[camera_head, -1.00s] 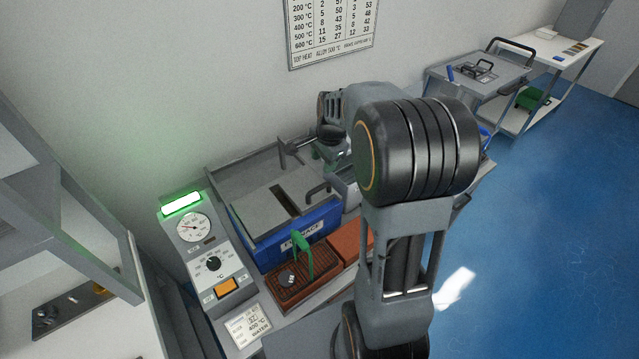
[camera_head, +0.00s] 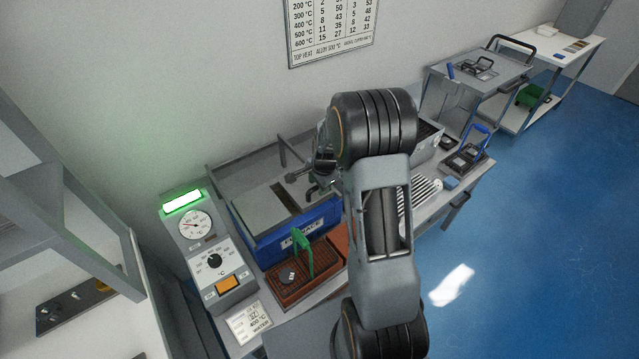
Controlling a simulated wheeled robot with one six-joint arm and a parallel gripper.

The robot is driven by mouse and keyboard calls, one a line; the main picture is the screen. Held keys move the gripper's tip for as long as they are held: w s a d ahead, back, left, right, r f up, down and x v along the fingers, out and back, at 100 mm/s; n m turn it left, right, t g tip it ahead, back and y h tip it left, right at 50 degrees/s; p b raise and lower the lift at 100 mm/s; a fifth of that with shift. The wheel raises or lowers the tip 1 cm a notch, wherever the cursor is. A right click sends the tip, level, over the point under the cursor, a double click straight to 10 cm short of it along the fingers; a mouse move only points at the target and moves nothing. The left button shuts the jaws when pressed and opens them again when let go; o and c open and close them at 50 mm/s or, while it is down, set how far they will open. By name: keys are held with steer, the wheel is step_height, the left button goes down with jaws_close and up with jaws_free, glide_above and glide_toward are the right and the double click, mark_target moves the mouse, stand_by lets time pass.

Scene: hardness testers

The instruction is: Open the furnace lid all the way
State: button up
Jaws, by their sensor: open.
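The blue furnace (camera_head: 268,246) stands on the bench, left of my arm. Its grey lid (camera_head: 257,212) lies flat over the top, with a dark slot across it; I cannot tell whether it is slightly ajar. My gripper (camera_head: 307,182) is open and low over the right part of the lid, partly hidden behind my own arm. The lid's dark handle is covered by the gripper and arm now, so I cannot tell whether the jaws are around it or beside it. No grip is visible.
A control panel with a gauge (camera_head: 194,226) stands left of the furnace. A green-handled item (camera_head: 303,254) sits on a brown grate (camera_head: 290,292) in front. A blue-handled tool (camera_head: 468,158) lies at the bench's right. The blue floor (camera_head: 530,240) is clear.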

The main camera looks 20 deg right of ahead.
jaws_close()
stand_by(0.5)
